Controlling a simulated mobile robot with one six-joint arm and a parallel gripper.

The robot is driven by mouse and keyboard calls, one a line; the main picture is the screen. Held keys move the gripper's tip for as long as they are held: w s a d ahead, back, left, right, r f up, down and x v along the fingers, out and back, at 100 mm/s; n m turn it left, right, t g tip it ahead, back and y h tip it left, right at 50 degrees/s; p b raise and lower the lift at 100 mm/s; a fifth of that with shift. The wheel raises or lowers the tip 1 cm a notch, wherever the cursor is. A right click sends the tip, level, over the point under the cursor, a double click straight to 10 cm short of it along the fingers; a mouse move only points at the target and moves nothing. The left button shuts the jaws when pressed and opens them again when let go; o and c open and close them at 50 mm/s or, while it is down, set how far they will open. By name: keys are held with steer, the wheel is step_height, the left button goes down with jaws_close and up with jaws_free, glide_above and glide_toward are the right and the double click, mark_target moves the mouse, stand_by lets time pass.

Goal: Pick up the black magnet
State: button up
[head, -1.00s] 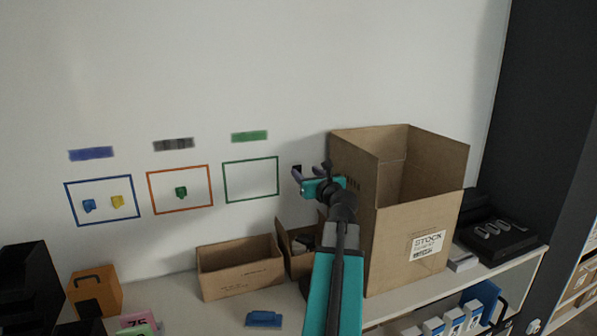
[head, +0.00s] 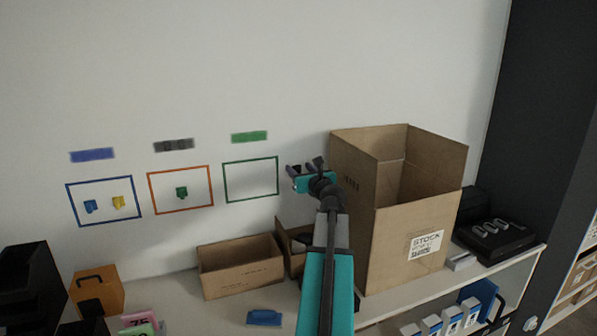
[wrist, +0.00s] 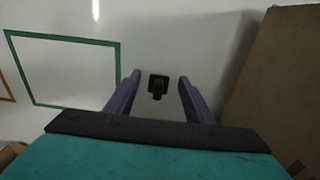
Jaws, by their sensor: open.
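The black magnet (wrist: 157,85) is on the white wall, to the right of the green outlined frame (wrist: 75,72). In the wrist view it shows between the two purple fingers of my gripper (wrist: 158,92), with a gap on each side. My gripper is open and empty, its fingers pointing at the wall. In the head view my gripper (head: 301,170) is just left of the tall carton; a small dark patch shows between its fingers, and I cannot tell there whether it is the magnet.
The tall open carton (head: 410,249) stands close on the right of my gripper. A low open carton (head: 240,268) and a smaller one (head: 290,250) stand below on the shelf. A blue frame (head: 103,201) and an orange frame (head: 180,190) hold coloured magnets on the left.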

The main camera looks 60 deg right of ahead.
steer(key=c, duration=1.1)
steer(key=shift+r, duration=0.15)
steer(key=shift+s+a+r+b, duration=0.1)
steer(key=shift+s+r+b, duration=0.1)
steer(key=shift+b, duration=0.2)
step_height(320, 180, up, 6)
steer(key=shift+r+b, duration=0.25)
steer(key=shift+b, duration=0.2)
steer(key=shift+s+a+f, duration=0.15)
steer(key=shift+s+a, duration=0.2)
steer(key=f+b+v, duration=0.1)
steer(key=b+v, duration=0.7)
steer(key=v, duration=1)
steer(key=shift+s+a, duration=0.15)
steer(key=shift+s, duration=0.1)
